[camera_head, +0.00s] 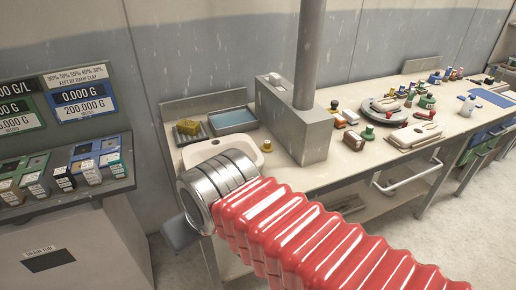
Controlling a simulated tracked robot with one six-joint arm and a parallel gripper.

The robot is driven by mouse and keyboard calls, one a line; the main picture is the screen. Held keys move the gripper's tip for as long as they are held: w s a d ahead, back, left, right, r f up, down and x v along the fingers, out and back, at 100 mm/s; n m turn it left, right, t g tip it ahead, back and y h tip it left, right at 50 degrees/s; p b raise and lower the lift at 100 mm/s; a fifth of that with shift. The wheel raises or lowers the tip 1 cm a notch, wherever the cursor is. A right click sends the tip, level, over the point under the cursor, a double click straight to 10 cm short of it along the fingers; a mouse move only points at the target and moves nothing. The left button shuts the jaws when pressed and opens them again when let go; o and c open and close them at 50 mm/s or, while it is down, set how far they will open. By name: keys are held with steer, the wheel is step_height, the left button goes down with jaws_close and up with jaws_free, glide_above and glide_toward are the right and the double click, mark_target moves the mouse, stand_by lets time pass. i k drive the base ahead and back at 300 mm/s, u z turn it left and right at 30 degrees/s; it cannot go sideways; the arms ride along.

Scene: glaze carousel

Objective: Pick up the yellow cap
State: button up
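My arm, a red bellows with a ribbed metal end, crosses the front of the view. A grey-blue part at its lower left end looks like my gripper (180,232). It is below and left of the basin, apart from both yellow pieces. Its fingers are not clear, and I see nothing held.
A grey box (291,132) with a tall post splits the bench. Right of it stand a round turntable (381,106) and several small bottles. A scale console (65,170) stands left.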

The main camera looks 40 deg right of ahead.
mark_target(267, 147)
steer(key=u, duration=1.2)
steer(key=k, duration=0.95)
steer(key=z, duration=0.7)
steer(key=i, duration=1)
steer(key=z, duration=0.1)
